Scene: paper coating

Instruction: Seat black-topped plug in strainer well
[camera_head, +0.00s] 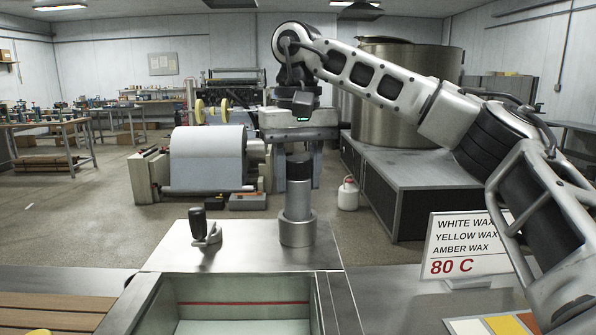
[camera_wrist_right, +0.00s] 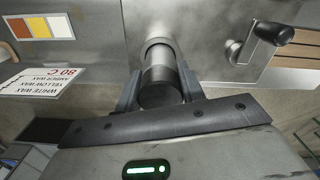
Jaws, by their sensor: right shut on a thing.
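The plug (camera_head: 297,203) is an upright metal cylinder with a black top. Its lower end is inside the wider metal collar of the strainer well (camera_head: 297,232), on the steel deck. How deep it sits is hidden. My right gripper (camera_head: 299,168) comes down from above with its fingers at the black top. In the right wrist view the black top (camera_wrist_right: 161,94) lies between the two fingers (camera_wrist_right: 159,92), which are shut on it. The plug lines up with the collar (camera_wrist_right: 157,44) there. My left gripper is not in view.
A crank with a black handle (camera_head: 204,228) stands left of the well. An open steel tank (camera_head: 150,300) with a red line inside lies in front. A wax sign (camera_head: 465,247) and color swatches (camera_head: 497,325) are at right. Wooden slats (camera_head: 60,305) lie at left.

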